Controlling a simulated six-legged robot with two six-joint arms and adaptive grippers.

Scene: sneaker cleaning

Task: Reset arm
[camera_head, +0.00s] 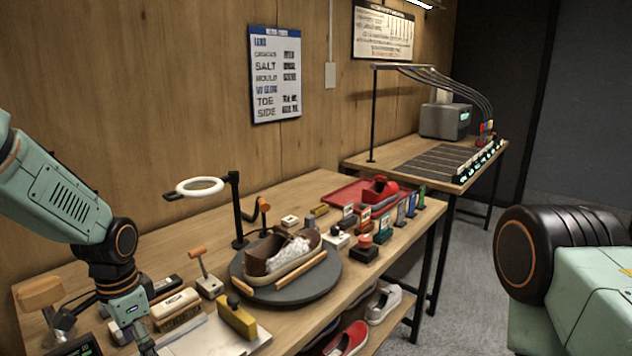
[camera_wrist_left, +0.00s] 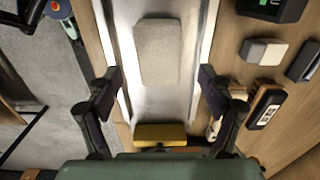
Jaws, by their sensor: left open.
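My left arm comes in from the left in the head view, and its gripper (camera_head: 147,345) is low over the near left part of the workbench (camera_head: 330,190), partly cut off by the frame's bottom edge. In the left wrist view the gripper (camera_wrist_left: 160,80) is open, its two dark fingers wide apart with nothing between them. Below it lies a pale tray (camera_wrist_left: 152,105) with a grey block (camera_wrist_left: 158,52) and a yellow block (camera_wrist_left: 160,133). Part of my right arm shows at the right of the head view; its gripper is out of frame.
A brown-and-white shoe (camera_head: 283,254) sits on a dark round turntable (camera_head: 262,290), beside a stand with a white ring (camera_head: 200,187). A red tray (camera_head: 345,197), brushes and small blocks crowd the bench. More shoes (camera_head: 384,303) are on a lower shelf.

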